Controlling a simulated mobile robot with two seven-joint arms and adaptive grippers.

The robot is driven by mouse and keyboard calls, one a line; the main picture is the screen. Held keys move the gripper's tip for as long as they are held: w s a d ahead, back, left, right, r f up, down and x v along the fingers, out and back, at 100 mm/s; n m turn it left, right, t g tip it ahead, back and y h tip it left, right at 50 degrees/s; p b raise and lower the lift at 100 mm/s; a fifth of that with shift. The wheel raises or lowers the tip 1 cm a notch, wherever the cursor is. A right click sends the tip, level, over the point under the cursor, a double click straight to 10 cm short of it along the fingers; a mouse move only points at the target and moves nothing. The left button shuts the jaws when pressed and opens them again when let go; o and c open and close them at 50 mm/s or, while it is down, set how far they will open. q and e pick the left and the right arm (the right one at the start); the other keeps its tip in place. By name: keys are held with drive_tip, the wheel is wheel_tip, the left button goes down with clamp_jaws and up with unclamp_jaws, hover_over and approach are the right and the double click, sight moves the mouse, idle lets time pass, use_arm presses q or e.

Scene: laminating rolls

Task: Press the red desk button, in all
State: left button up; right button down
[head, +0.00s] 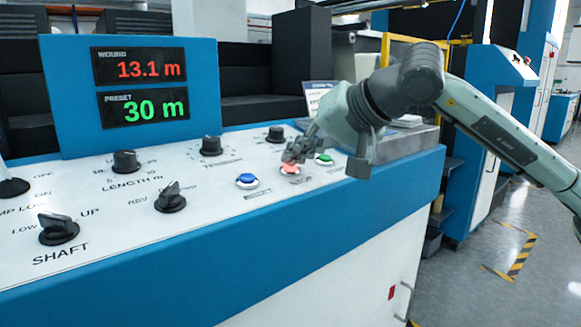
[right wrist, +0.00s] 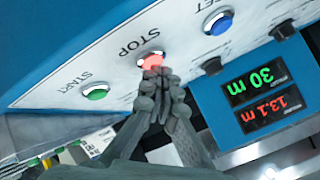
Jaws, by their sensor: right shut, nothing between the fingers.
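The red button (head: 290,169), labelled STOP, sits on the white sloped panel (head: 110,218) between a blue and a green button. It glows light red. My right gripper (head: 296,155) is shut and empty, with its fingertips right at the red button and partly covering it. In the right wrist view the shut fingertips (right wrist: 153,72) overlap the lower edge of the red button (right wrist: 150,60). They look to be touching it; how far it is pressed in I cannot tell. My left gripper is not in view.
The blue button (head: 246,181) and the green button (head: 324,159) flank the red one. Several black knobs, one of them the SHAFT knob (head: 58,230), stand on the panel. The display (head: 143,85) reads 13.1 m wound and 30 m preset.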

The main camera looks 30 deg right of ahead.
idle(0.5)
drive_tip(key=shift+s+r+p, duration=0.15)
drive_tip(key=shift+r+p, duration=0.4)
drive_tip(key=shift+r, duration=0.15)
drive_tip(key=shift+r, duration=0.1)
drive_tip(key=r+p, duration=0.2)
drive_tip(key=s+r+p, duration=0.1)
drive_tip(key=r, duration=0.1)
drive_tip(key=shift+r+p, duration=0.35)
drive_tip(key=shift+w, duration=0.1)
idle(0.4)
